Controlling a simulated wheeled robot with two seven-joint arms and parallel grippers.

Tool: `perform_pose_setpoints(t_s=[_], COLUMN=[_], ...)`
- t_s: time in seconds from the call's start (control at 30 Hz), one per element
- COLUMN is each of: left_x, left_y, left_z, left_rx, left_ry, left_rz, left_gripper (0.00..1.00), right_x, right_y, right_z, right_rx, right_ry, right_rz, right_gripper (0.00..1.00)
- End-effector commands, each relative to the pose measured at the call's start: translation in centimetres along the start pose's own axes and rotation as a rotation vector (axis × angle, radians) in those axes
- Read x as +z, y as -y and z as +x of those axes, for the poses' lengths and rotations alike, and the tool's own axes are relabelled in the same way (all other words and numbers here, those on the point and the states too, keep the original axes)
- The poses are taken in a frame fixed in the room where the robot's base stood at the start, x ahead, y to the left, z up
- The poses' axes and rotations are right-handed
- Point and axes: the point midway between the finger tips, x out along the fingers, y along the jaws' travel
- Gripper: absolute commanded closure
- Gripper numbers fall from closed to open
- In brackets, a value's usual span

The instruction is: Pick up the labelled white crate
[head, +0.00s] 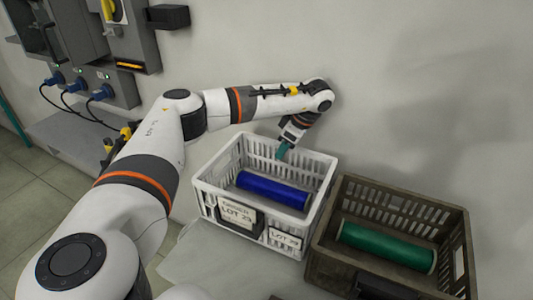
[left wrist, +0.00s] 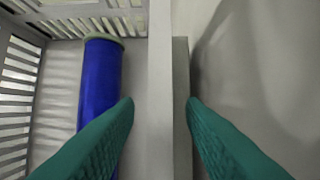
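My left gripper (head: 284,151) points down at the crate's far wall. In the left wrist view its two teal fingers (left wrist: 160,106) are apart, one on each side of the wall's rim (left wrist: 160,60). The blue spool (left wrist: 100,85) lies on the inner side. I cannot tell whether the fingers touch the wall. My right gripper is not in view.
A brown crate (head: 325,262) with a green spool (head: 387,246) stands close at the white crate's right. A pale wall rises right behind both crates. A grey machine (head: 90,88) with blue plugs and black cables is at the upper left.

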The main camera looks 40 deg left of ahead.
Motion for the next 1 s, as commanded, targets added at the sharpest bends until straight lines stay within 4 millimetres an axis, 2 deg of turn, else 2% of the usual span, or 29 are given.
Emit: perform_pose_setpoints(t_s=[0.13,0.37,0.5,0.6,1.0], left_x=[0.02,0.01,0.01,0.01,0.01], left_y=[-0.03,-0.01,-0.01,-0.02,-0.02], left_z=[1.24,1.31,1.29,1.29,1.26], left_rx=[0.0,-0.001,-0.001,-0.001,0.0], left_ry=[0.0,0.0,0.0,0.0,0.0], left_rz=[0.0,0.0,0.0,0.0,0.0], left_gripper=[0.64,0.64,0.87,1.0,1.0], right_x=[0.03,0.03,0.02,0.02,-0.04], right_y=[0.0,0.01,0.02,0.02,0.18], right_z=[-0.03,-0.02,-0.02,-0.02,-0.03], right_rx=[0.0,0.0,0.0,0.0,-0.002], right_ry=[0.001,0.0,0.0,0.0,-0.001], right_rz=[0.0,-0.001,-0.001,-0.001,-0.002], right_gripper=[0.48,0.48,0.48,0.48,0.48])
